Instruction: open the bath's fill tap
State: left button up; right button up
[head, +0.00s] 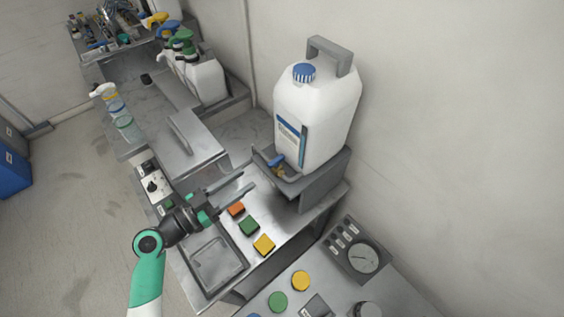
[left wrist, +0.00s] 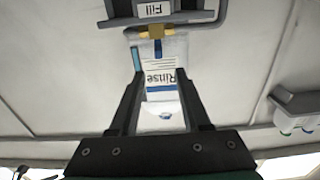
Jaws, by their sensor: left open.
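The fill tap (head: 277,161) has a blue lever and a brass body. It sits at the front of the grey shelf under a large white canister (head: 318,110). In the left wrist view the brass tap (left wrist: 155,32) shows beside a "Fill" label, beyond the fingertips, with a blue lever part below it. The bath (head: 187,150), a steel unit with a handled lid, stands left of the tap. My left gripper (head: 246,183) is open and empty, in front of and below the tap, apart from it. It also shows in the left wrist view (left wrist: 157,76). My right gripper is not visible.
Orange, green and yellow blocks (head: 249,226) lie on the steel bench below my left gripper, near a shallow tray (head: 215,264). A control box (head: 152,185) with knobs is at the left. A gauge panel (head: 358,252) stands at the right. The wall is behind the canister.

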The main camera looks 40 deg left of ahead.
aim_at(268, 165)
pick_arm(q)
jog(key=w, duration=0.4)
jog(key=w+d, duration=0.1)
jog(key=w, duration=0.6)
jog(key=shift+w+d+p, duration=0.3)
jog(key=shift+d+p, duration=0.1)
grip_shut()
